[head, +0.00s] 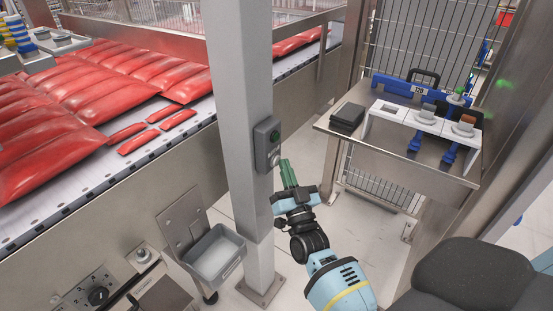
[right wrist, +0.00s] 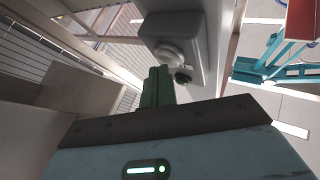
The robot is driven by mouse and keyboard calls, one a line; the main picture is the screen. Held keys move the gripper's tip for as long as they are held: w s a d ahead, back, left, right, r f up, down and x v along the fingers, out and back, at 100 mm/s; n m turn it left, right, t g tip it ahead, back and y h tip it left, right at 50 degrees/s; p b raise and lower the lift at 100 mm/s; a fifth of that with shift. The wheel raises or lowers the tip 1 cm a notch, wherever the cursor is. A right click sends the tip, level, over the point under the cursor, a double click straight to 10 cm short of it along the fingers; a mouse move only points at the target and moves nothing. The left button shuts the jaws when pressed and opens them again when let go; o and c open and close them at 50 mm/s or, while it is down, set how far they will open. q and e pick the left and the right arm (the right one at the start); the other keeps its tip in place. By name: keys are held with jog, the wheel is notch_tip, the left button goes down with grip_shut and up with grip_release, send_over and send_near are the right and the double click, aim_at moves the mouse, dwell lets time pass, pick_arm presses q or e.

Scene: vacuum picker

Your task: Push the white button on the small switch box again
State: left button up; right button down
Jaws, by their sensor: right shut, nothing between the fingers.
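The small grey switch box (head: 266,146) is fixed to the side of the grey post. It carries a dark green button (head: 275,136) on top and a white button (head: 274,158) below it. My right gripper (head: 286,164) has green fingers, shut and empty, pointing up just right of the white button. In the right wrist view the fingertips (right wrist: 158,70) are just below the round white button (right wrist: 169,52) on the switch box (right wrist: 190,25). I cannot tell whether they touch it. My left gripper is not in view.
The grey post (head: 243,120) stands close left of my right gripper. A conveyor (head: 190,132) with red pouches lies behind it at left. A grey bin (head: 214,252) hangs low beside the post. A steel table (head: 400,152) with a white rack stands at right.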

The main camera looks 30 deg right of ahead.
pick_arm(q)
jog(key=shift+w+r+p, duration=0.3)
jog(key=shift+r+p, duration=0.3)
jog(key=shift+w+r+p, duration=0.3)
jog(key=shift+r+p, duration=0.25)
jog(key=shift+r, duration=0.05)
pick_arm(e)
jog(key=s+d, duration=0.2)
jog(key=s, duration=0.3)
jog(key=shift+s+d, duration=0.15)
jog(key=shift+s, duration=0.15)
